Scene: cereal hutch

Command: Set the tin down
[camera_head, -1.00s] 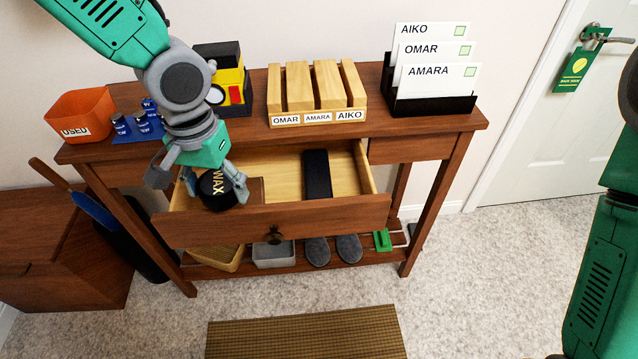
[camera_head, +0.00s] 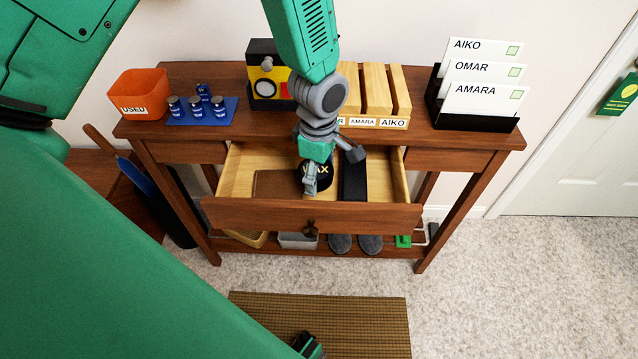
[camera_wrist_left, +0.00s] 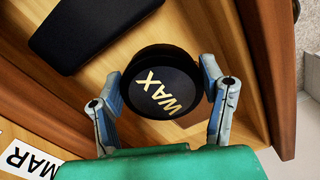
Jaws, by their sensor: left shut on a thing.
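The round black tin (camera_head: 322,172), marked WAX, is in my left gripper (camera_head: 316,182), within the outline of the open drawer (camera_head: 233,170). In the left wrist view the tin (camera_wrist_left: 157,92) sits between the two fingers of the gripper (camera_wrist_left: 163,80), its lid facing the camera. The tin lies between a flat brown item (camera_head: 272,184) and a long black case (camera_head: 354,176). I cannot tell whether its underside touches the drawer floor. The fingers hide part of the tin in the head view.
On the table top stand an orange USED bin (camera_head: 138,96), a blue mat (camera_head: 218,118) with small blue-labelled items, a yellow-and-black object (camera_head: 268,86), a wooden slotted rack (camera_head: 377,96) and a black card holder (camera_head: 480,121). The drawer front (camera_head: 370,217) rises before the tin.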

